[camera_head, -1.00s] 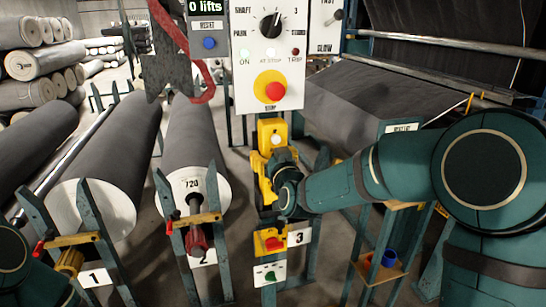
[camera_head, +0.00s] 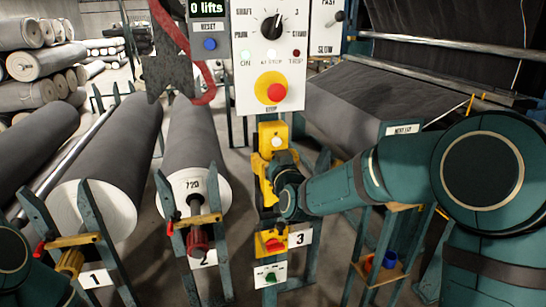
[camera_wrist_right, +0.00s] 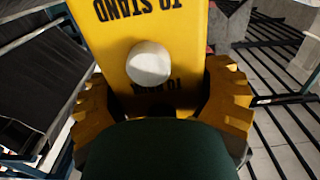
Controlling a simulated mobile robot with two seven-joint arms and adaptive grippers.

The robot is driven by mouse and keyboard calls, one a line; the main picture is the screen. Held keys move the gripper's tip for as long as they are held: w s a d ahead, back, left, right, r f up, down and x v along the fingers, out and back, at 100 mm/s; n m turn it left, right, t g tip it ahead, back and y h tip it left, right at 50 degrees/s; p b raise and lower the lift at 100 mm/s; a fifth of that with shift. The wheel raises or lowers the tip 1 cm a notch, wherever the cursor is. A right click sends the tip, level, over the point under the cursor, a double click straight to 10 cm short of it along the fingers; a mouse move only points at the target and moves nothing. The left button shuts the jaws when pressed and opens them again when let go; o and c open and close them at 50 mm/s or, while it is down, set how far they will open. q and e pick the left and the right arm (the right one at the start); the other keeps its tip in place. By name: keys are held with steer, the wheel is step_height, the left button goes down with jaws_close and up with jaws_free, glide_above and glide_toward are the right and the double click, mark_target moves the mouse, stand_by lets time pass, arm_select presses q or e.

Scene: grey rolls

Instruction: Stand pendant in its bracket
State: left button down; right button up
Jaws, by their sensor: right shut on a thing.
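The bracket cannot be made out behind the gripper and pendant, so I cannot tell whether the pendant is seated. My left gripper is not in view; only parts of its arm show at lower left.
The control panel (camera_head: 270,60) with a red stop button is just above. A yellow box with a red button (camera_head: 269,243) is below on the post. Grey rolls (camera_head: 192,150) lie in stands to the left. A small shelf (camera_head: 384,271) holds cups at lower right.

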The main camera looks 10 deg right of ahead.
steer(key=shift+f, duration=1.15)
steer(key=o, duration=1.3)
steer(key=shift+f, duration=0.15)
steer(key=shift+s, duration=0.15)
steer(key=s, duration=1.1)
steer(key=shift+s+d, duration=0.2)
steer(key=shift+s, duration=0.15)
